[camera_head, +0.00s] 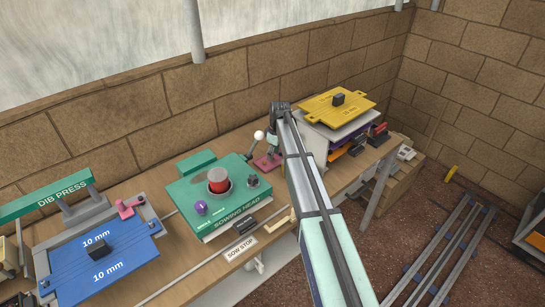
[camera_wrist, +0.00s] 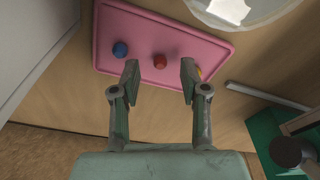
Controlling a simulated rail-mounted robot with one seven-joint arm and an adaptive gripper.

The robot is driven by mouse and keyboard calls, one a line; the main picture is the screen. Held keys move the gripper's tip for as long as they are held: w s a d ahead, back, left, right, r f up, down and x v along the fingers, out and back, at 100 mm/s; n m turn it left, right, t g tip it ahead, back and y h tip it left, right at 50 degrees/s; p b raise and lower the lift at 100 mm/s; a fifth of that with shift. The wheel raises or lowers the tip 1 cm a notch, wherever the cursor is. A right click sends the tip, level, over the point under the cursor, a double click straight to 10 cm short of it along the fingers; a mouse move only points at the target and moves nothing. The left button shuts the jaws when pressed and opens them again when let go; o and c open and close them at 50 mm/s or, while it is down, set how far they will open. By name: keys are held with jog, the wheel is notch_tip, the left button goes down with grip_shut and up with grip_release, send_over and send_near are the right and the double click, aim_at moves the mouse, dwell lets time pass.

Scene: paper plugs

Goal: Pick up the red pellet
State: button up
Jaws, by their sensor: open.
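The red pellet (camera_wrist: 159,61) lies on a pink tray (camera_wrist: 185,35) in the wrist view. It sits just past my gripper's (camera_wrist: 159,76) fingertips, roughly centred between them. My gripper is open, with one finger on each side and nothing between them. A blue pellet (camera_wrist: 120,49) lies to the left on the same tray. A yellow pellet (camera_wrist: 199,72) shows only partly behind the right finger. In the head view my gripper (camera_head: 275,146) is over the pink tray (camera_head: 264,163), and my arm hides much of that area; the pellets cannot be made out there.
A green sowing head (camera_head: 190,190) stands left of the tray, with a white ball (camera_head: 259,135) near it. A shelf unit with a yellow plate (camera_head: 322,106) on top stands to the right. A blue plate (camera_head: 75,265) lies at the far left.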

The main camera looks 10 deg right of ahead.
jog(key=shift+f, duration=0.65)
jog(key=c, duration=0.8)
jog(key=shift+o, duration=0.2)
jog(key=shift+r, duration=0.1)
